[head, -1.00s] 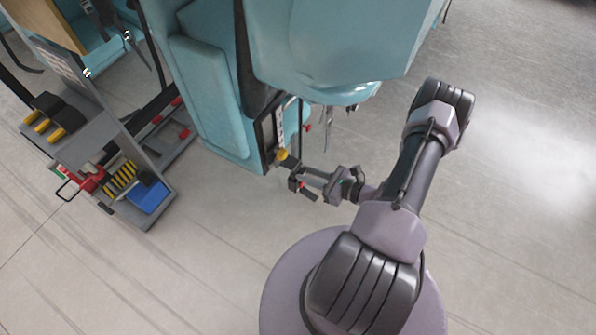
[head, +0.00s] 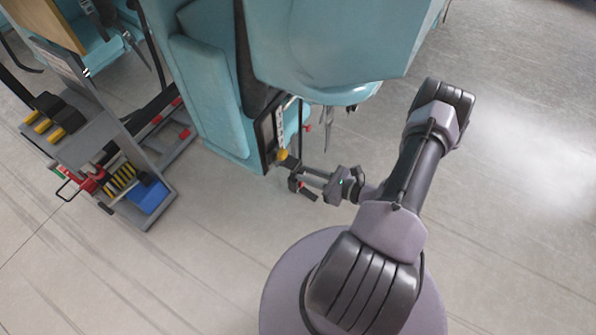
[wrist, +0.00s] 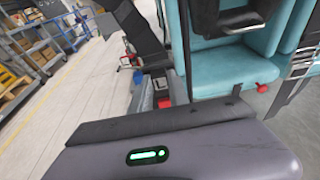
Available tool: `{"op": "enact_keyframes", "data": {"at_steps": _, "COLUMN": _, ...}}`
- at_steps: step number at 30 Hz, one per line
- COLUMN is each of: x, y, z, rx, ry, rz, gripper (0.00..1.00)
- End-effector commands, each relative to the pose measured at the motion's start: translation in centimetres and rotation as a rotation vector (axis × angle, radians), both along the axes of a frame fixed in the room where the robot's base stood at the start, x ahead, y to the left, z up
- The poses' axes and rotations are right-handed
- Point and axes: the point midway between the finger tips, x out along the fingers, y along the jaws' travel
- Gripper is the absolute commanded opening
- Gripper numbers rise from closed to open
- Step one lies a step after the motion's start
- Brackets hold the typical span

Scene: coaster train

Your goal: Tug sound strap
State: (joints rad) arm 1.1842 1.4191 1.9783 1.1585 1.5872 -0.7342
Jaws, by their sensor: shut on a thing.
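A dark strap (head: 307,193) shows at my gripper, beside the lower edge of a teal coaster car (head: 205,95). My gripper (head: 298,178) is shut on it, just below a yellow knob (head: 282,155) on the car's dark side frame. Fingers and strap are small and dark here, so the exact hold is hard to make out. In the wrist view the dark front bar of my gripper's housing (wrist: 155,125) fills the lower part and hides the fingertips. The teal car (wrist: 225,70) stands beyond it.
A grey tool cart (head: 85,125) with yellow-and-black tools and a blue box (head: 148,197) stands at the left. A red knob (head: 308,127) sticks out near the car's frame. Pale floor is clear in front of the car and at the right.

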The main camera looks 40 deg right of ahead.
Motion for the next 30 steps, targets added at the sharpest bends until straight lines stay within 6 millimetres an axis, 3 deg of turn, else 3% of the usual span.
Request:
{"op": "enact_keyframes", "data": {"at_steps": 13, "x": 0.0, "y": 0.0, "z": 0.2, "rx": 0.0, "ry": -0.001, "rz": 0.0, "gripper": 0.0}}
{"op": "enact_keyframes", "data": {"at_steps": 14, "x": 0.0, "y": 0.0, "z": 0.2, "rx": 0.0, "ry": -0.001, "rz": 0.0, "gripper": 0.27}}
{"op": "enact_keyframes", "data": {"at_steps": 17, "x": 0.0, "y": 0.0, "z": 0.1, "rx": 0.0, "ry": -0.001, "rz": 0.0, "gripper": 0.47}}
{"op": "enact_keyframes", "data": {"at_steps": 26, "x": -0.1, "y": 0.0, "z": 0.1, "rx": 0.0, "ry": 0.0, "rz": 0.0, "gripper": 0.47}}
{"op": "enact_keyframes", "data": {"at_steps": 30, "x": -1.3, "y": -0.7, "z": 0.7, "rx": 0.0, "ry": 0.0, "rz": -0.004, "gripper": 0.47}}
